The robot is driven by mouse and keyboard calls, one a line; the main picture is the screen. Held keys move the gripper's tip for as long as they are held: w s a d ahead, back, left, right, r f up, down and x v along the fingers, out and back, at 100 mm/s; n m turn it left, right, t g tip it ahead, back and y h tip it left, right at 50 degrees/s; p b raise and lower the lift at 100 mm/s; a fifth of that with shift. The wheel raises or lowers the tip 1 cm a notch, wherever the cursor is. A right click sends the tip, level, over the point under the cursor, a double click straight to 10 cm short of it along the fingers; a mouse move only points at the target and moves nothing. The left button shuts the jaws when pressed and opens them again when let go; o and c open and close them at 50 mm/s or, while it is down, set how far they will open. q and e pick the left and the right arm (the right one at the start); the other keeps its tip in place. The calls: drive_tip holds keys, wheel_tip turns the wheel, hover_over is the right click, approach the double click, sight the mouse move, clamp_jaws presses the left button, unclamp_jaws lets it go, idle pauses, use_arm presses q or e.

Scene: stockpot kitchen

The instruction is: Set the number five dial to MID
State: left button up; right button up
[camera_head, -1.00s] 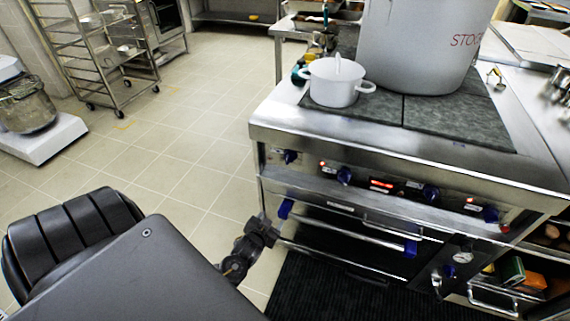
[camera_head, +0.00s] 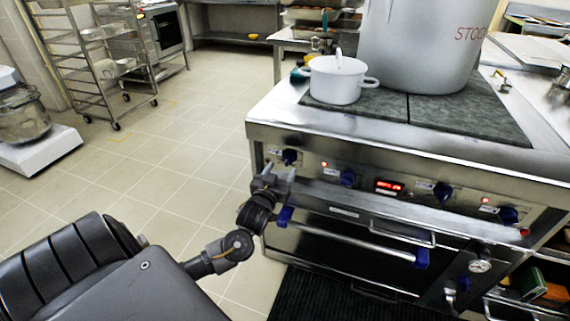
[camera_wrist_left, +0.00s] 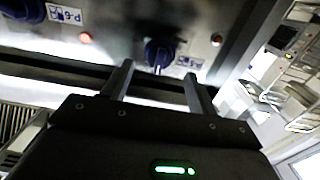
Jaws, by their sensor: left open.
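Blue dials sit along the steel front panel of the stove. The leftmost dial (camera_head: 290,157) is just above my left gripper (camera_head: 280,171). In the left wrist view this dial (camera_wrist_left: 159,51) is ahead of the left gripper (camera_wrist_left: 156,75), between the lines of its two open fingers, with nothing held. The fingers look short of the dial. Other dials are the second (camera_head: 347,178), third (camera_head: 442,191) and fourth (camera_head: 508,215). My right gripper is out of view.
An oven handle (camera_head: 350,239) with blue ends runs below the panel. A white lidded pot (camera_head: 337,82) and a large stockpot (camera_head: 415,45) stand on the dark cooktop (camera_head: 455,122). Open tiled floor (camera_head: 185,150) lies left of the stove.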

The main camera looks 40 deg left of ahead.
sight(286, 162)
use_arm(q)
drive_tip(key=x, duration=0.4)
drive_tip(key=shift+w, duration=0.2)
drive_tip(key=shift+w+a, duration=0.1)
drive_tip(key=shift+w, duration=0.1)
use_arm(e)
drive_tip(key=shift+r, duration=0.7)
